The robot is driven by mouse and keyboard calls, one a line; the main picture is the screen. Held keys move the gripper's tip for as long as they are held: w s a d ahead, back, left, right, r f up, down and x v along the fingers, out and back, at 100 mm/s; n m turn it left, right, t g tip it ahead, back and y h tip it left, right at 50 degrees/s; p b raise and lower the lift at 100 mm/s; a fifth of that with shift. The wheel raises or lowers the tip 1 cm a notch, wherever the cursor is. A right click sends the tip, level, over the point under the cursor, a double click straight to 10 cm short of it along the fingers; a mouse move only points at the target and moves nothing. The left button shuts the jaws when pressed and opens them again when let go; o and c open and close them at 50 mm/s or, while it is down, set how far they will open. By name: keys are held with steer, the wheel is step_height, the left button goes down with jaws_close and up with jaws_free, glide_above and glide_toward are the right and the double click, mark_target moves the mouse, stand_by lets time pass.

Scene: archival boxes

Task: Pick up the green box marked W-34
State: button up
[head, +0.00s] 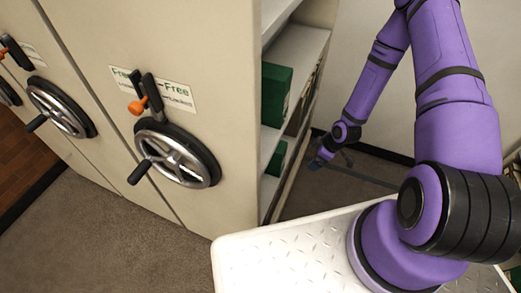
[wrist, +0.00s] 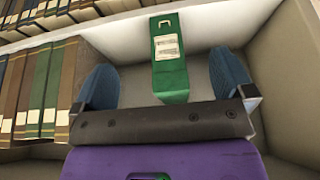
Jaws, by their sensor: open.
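A green box (wrist: 170,72) with a white label stands on a shelf in the wrist view. Its label is too small to read, so I cannot tell whether it is W-34. My gripper (wrist: 163,80) is open, with one blue finger to each side of the box in the picture and gaps between. I cannot tell how far off the box is. In the head view my gripper (head: 320,161) hangs low, to the right of the shelving. There a green box (head: 276,92) sits on a middle shelf and another green box (head: 274,158) on a lower one.
A row of brown and green volumes (wrist: 42,85) stands left of the box. A shelf side wall (wrist: 285,80) closes the right. More volumes (wrist: 50,14) line the top. Beige cabinets with handwheels (head: 178,153) stand at left in the head view; carpet (head: 95,220) is clear.

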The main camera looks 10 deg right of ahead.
mark_target(281, 151)
steer(key=w+a, duration=0.2)
steer(key=a, duration=0.1)
steer(key=w+a, duration=0.4)
steer(key=a, duration=0.1)
steer(key=shift+w+a, duration=0.2)
steer(key=shift+a, duration=0.15)
steer(key=shift+w+a+r+x, duration=0.1)
steer(key=shift+a+x, duration=0.05)
steer(key=shift+x, duration=0.75)
steer(key=shift+w+a+r+x, duration=0.1)
steer(key=shift+x, duration=0.85)
steer(key=shift+w+a+x, duration=0.1)
steer(key=shift+a+x, duration=0.05)
steer(key=shift+x, duration=0.75)
steer(key=c, duration=1.7)
